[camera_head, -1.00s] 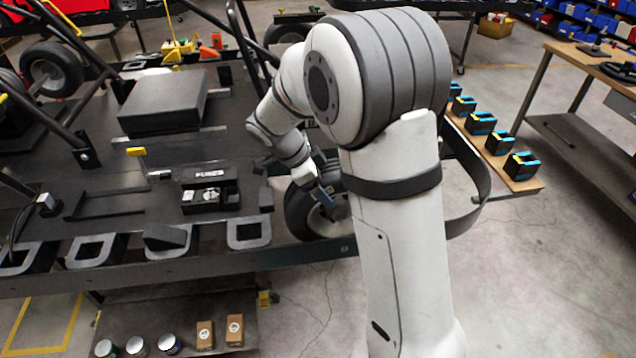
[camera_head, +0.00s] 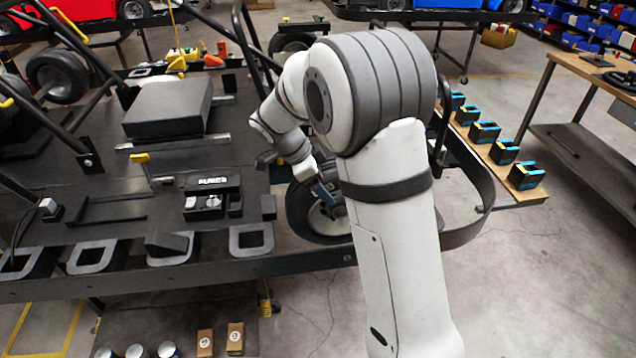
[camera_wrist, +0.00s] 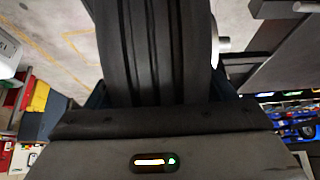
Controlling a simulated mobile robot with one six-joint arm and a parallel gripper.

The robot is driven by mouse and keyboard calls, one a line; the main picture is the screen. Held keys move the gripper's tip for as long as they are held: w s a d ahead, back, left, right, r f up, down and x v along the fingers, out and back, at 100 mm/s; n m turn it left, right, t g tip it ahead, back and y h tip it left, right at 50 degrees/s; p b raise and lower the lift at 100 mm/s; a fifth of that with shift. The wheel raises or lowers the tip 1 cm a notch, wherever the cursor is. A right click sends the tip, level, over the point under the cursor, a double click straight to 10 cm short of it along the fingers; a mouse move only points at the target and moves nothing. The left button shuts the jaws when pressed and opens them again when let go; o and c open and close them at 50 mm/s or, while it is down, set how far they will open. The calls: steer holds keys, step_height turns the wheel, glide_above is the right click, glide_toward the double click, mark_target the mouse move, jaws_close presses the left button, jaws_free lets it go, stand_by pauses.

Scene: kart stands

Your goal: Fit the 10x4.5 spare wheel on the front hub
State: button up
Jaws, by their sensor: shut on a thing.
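A black wheel (camera_head: 303,212) with a pale centre shows in the head view beside the front edge of the kart, left of my upper arm. My gripper (camera_head: 325,194) is shut on it and is partly hidden by my arm. In the wrist view the ribbed black tyre of this wheel (camera_wrist: 157,50) fills the top middle, between the jaws of my gripper (camera_wrist: 157,98). A short silver stub (camera_wrist: 222,45) sticks out at the tyre's right side. I cannot tell whether the stub belongs to the wheel or the front hub. The size marking cannot be read.
The kart's dark floor (camera_head: 110,185) carries a black box (camera_head: 168,107) and a small open case (camera_head: 211,196). A curved black bumper (camera_head: 480,190) rises right of my arm. Blue and black blocks (camera_head: 482,132) line a wooden board. The floor at the right is clear.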

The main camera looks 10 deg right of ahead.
steer(key=shift+f+h+b, duration=0.15)
steer(key=shift+h+b, duration=0.25)
steer(key=shift+b, duration=0.4)
steer(key=shift+b, duration=0.9)
stand_by(1.4)
steer(key=shift+w, duration=2.25)
stand_by(1.0)
steer(key=o, duration=1.9)
steer(key=shift+s, duration=0.15)
steer(key=shift+o, duration=0.8)
steer(key=shift+f, duration=0.1)
